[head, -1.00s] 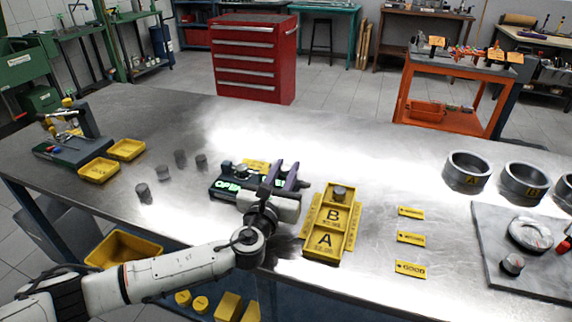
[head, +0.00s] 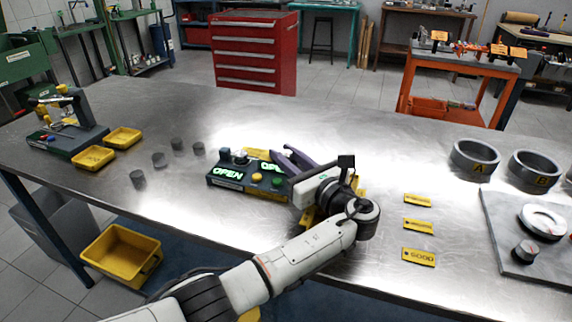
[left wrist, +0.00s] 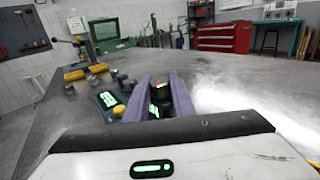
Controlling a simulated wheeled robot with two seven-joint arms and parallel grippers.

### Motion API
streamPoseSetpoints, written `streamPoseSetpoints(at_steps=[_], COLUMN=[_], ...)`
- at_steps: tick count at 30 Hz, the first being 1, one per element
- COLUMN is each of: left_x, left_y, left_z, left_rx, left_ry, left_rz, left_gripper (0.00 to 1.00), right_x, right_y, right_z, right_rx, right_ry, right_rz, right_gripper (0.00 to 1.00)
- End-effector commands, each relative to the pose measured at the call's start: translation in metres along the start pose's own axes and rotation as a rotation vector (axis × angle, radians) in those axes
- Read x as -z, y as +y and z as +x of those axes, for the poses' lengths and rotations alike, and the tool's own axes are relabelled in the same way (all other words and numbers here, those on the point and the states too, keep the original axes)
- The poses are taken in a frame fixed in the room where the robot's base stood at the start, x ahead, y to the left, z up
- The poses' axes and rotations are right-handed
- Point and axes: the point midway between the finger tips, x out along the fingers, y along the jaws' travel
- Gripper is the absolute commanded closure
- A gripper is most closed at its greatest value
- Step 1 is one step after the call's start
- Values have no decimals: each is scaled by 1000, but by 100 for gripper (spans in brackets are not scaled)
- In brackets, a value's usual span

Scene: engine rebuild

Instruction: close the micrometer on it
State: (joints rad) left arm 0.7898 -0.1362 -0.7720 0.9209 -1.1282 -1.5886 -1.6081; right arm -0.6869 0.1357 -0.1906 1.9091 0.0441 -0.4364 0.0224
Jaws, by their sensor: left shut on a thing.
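The micrometer (head: 228,181) is a dark bench unit with green lit displays, one reading OPEN, and a yellow button. A small grey round piece (head: 241,158) sits on its top. My left gripper (head: 283,154) reaches over the unit's right end with its purple fingers. In the left wrist view the fingers (left wrist: 160,80) are shut on a small dark part (left wrist: 160,94) with a reddish top; whether it belongs to the micrometer I cannot tell. The micrometer's green display (left wrist: 107,99) shows left of the fingers. My right gripper is not in view.
Several grey cylinders (head: 159,159) stand left of the micrometer. Two yellow trays (head: 94,157) lie further left by a bench device (head: 66,135). My arm mostly hides the yellow lettered tray. Yellow tags (head: 418,226) and grey rings (head: 475,160) lie to the right.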

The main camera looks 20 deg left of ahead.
Motion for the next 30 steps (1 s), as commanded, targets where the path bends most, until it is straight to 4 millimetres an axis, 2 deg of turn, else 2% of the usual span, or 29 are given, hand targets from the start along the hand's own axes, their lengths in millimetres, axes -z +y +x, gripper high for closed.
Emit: streamPoseSetpoints(at_steps=[1,7,17,26,27,30], left_x=[2,0,-2,-3,-4,-3], left_y=[-1,-1,0,0,0,0], left_z=[0,0,1,2,2,2], left_rx=[-26,-101,-146,-147,-147,-147], left_ry=[-4,-4,-6,-6,-7,-6], left_rz=[-2,-2,-2,-3,-3,-3], left_gripper=[100,100,100,100,76,59], right_x=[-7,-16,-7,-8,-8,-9], right_y=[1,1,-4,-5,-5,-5], right_z=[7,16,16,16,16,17], right_rx=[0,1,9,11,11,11], right_ry=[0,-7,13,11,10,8], right_rz=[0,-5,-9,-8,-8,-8], right_gripper=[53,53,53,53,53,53])
